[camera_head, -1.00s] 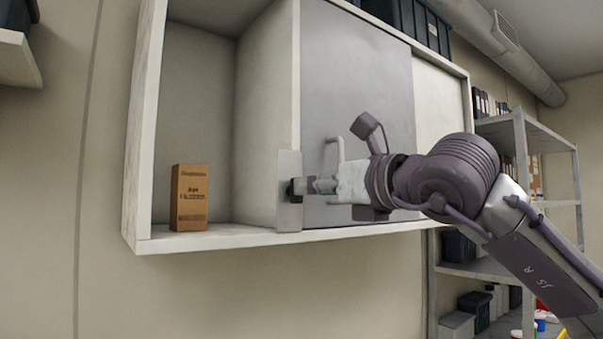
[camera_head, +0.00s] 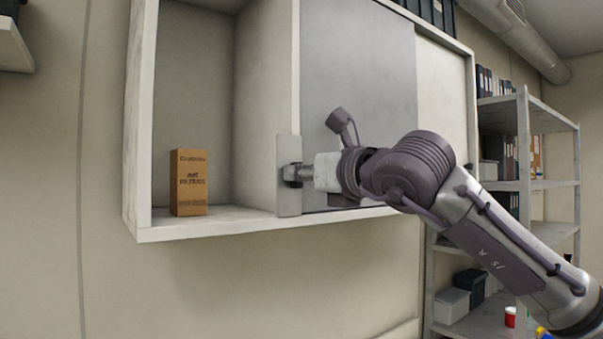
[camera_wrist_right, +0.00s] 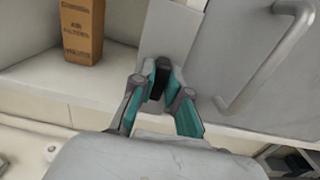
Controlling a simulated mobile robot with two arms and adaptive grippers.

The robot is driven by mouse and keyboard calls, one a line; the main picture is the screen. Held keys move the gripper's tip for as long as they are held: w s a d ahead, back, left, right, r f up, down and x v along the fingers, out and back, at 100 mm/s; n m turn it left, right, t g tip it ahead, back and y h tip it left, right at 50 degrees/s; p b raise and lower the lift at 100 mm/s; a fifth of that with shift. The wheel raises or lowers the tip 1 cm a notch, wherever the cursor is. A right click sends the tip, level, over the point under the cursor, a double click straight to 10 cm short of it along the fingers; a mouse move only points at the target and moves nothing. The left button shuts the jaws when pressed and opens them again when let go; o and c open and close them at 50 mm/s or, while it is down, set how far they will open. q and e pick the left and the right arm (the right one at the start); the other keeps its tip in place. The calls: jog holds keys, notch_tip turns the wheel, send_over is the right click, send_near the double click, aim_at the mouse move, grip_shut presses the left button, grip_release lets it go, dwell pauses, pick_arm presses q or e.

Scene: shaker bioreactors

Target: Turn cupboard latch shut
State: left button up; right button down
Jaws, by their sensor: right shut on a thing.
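The wall cupboard (camera_head: 230,228) has an open left bay and a grey sliding door (camera_head: 357,85) to its right. A pale metal latch plate (camera_head: 289,205) stands upright at the door's left edge; it also shows in the right wrist view (camera_wrist_right: 168,38). A small dark latch knob (camera_wrist_right: 157,84) sits on the plate. My right gripper (camera_head: 292,174) is at the plate, and in the right wrist view its fingers (camera_wrist_right: 160,88) are shut on the knob. The fingers partly hide the knob. My left gripper is not in view.
A brown box (camera_head: 188,183) stands in the open bay; it also shows in the right wrist view (camera_wrist_right: 83,30). A door handle (camera_wrist_right: 268,60) is right of the gripper. A metal shelf rack (camera_head: 545,185) stands at the right.

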dwell(0.3)
jog(key=n+b, duration=0.2)
jog(key=n, duration=0.7)
jog(key=n+b, duration=0.2)
jog(key=n, duration=0.6)
jog(key=shift+s+a+f+n, duration=0.1)
jog(key=shift+a+f+n, duration=0.1)
jog(key=shift+n, duration=0.2)
dwell(0.4)
jog(key=c, duration=1.2)
grip_release()
jog(key=shift+o, duration=0.2)
jog(key=v, duration=1.2)
